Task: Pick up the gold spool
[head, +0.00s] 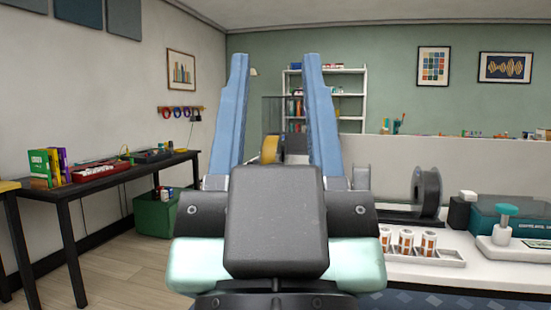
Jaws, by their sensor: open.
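The gold spool (269,149) shows as a small yellow disc, seen in the gap between the two blue fingers of my gripper (275,62). It stands farther off, and its lower part is hidden behind my gripper's body. My gripper points up and away in the head view. Its fingers are spread wide, with nothing held between them. How far the fingers are from the spool cannot be told from this view.
At right, a white worktop (465,272) carries a dark spool (427,192), a rack of orange-labelled bottles (408,246) and a teal case (505,218). A black table (125,172) stands along the left wall, with a green bin (157,214) beside it. Floor at left is clear.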

